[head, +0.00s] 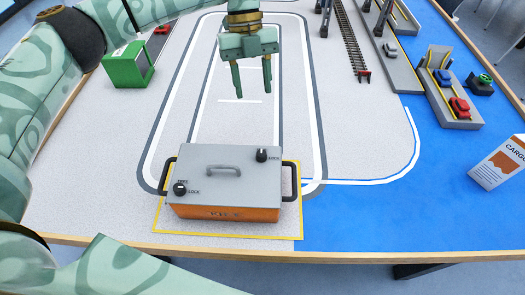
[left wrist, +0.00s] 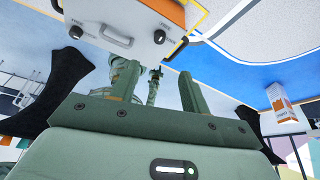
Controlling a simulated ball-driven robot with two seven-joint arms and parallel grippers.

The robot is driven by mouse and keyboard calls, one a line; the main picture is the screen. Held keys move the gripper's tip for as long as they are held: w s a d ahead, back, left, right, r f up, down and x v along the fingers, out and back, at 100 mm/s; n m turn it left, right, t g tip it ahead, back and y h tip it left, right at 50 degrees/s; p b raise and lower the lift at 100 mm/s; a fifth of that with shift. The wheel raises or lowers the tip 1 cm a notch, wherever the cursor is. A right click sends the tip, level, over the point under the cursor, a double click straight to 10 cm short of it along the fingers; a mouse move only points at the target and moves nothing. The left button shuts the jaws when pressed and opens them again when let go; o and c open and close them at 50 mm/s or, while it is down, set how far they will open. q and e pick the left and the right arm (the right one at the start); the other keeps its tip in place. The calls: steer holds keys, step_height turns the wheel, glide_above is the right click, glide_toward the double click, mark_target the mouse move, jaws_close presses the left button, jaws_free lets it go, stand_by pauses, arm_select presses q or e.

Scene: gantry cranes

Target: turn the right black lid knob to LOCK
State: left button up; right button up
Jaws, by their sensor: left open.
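An orange box with a grey lid (head: 225,184) stands near the table's front edge. The right black lid knob (head: 261,155) sits near the lid's back right corner, with LOCK printed to its right; its exact pointer direction is too small to tell. The left black knob (head: 180,188) sits at the front left, with FREE and LOCK labels. A grey handle (head: 224,171) lies between them. My left gripper (head: 252,92) is open and empty, beyond the box and apart from it. Its spread fingers also show in the left wrist view (left wrist: 158,88). My right gripper is not seen.
Black side handles (head: 291,181) stick out from the box, which stands within a yellow outline. A green block (head: 128,65) stands at the back left. Rails (head: 352,45), toy cars (head: 459,107) and a cargo carton (head: 500,163) are on the right.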

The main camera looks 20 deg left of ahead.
mark_target(261, 153)
arm_select(q)
steer(key=b+x, duration=0.2)
steer(key=x, duration=1.4)
steer(key=shift+s, duration=0.1)
steer(key=c, duration=1)
